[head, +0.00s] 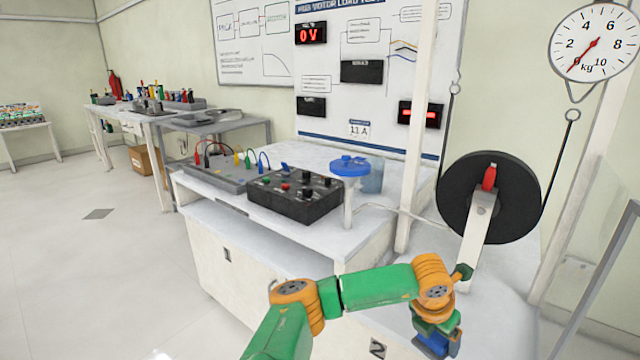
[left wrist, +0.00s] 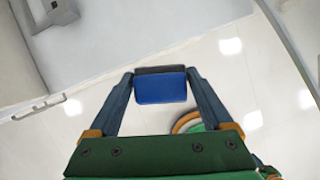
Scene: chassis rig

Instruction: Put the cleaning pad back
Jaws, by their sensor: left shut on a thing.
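The cleaning pad (left wrist: 160,90) is a small blue block with a dark layer along one edge. In the left wrist view it sits between the two fingers of my left gripper (left wrist: 161,76), which is shut on it. In the head view my left gripper (head: 437,328) points down at the bottom right, in front of the bench and below the black wheel. The blue of the pad (head: 433,344) shows there, partly hidden by the gripper. Below the pad in the left wrist view is pale floor. My right gripper is in neither view.
The white bench (head: 305,240) carries a black control box (head: 295,195), a grey panel with leads (head: 222,172) and a blue-topped stand (head: 350,167). A black wheel (head: 468,200) with a pale lever stands at right, below a dial scale (head: 594,42). Floor at left is open.

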